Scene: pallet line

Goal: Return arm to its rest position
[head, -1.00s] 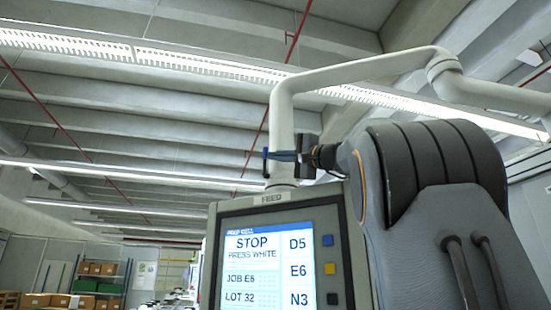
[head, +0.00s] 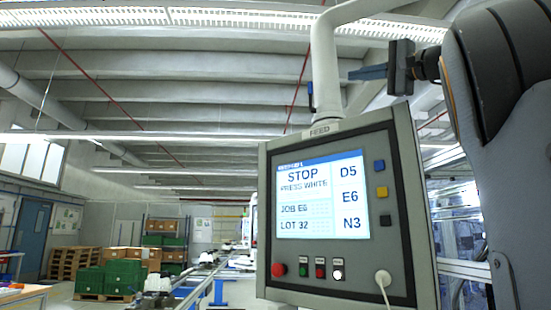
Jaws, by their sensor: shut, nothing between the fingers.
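My gripper (head: 368,73) is at the upper right in the head view, at the end of my arm. Its fingers point left, are together and hold nothing. It appears in front of the ceiling, just right of the pale support tube (head: 326,70) and above the control panel (head: 412,200). The panel's screen (head: 320,200) reads STOP, PRESS WHITE, JOB E6, LOT 32, with D5, E6 and N3 at its right. My arm hides part of the room at the right.
Below the screen are a red knob (head: 278,270), several small buttons and a lit white button (head: 337,275). A white cable (head: 384,283) hangs from the panel. Green crates (head: 110,278), wooden pallets (head: 70,262) and shelving (head: 165,240) stand at the far left. A conveyor line (head: 200,285) runs back beside the panel.

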